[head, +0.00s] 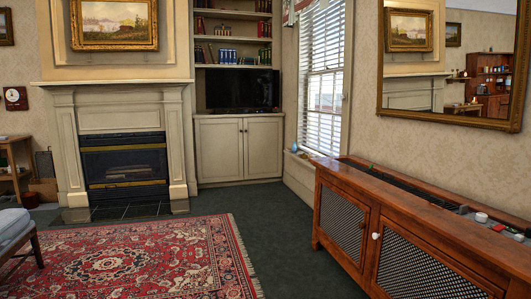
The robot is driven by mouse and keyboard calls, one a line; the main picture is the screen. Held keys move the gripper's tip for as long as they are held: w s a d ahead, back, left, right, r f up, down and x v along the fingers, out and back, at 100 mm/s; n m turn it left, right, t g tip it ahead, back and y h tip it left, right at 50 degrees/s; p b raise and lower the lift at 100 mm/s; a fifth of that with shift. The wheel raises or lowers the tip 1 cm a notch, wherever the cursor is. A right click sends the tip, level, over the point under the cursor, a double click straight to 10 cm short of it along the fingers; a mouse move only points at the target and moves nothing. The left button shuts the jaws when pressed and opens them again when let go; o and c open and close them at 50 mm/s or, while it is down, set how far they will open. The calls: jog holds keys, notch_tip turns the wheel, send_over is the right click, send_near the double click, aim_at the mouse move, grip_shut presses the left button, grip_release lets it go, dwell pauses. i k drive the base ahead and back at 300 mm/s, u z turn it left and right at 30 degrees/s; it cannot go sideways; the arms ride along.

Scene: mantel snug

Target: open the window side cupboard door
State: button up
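A cream built-in cupboard (239,184) stands below the television in the alcove right of the fireplace. Its right door (264,150), on the window side, looks shut. Its left door (218,151) also looks shut. Small dark knobs sit near the top where the doors meet. The window (322,75) with white blinds is on the wall to the right of the cupboard. My gripper is not in view.
A wooden cabinet (345,184) with mesh doors and a white knob runs along the right wall. A red patterned rug (130,262) lies at front left, with a chair (15,235) at its edge. Green carpet (262,208) is clear before the cupboard.

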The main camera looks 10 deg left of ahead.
aim_at(263, 137)
jog(key=u, duration=0.45)
jog(key=k, duration=0.55)
jog(key=u, duration=0.7)
jog(key=i, duration=2.75)
jog(key=z, duration=0.25)
jog(key=i, duration=1.9)
jog(key=z, duration=0.35)
jog(key=i, duration=1.9)
jog(key=z, duration=0.55)
jog(key=i, duration=2.25)
jog(key=z, duration=0.25)
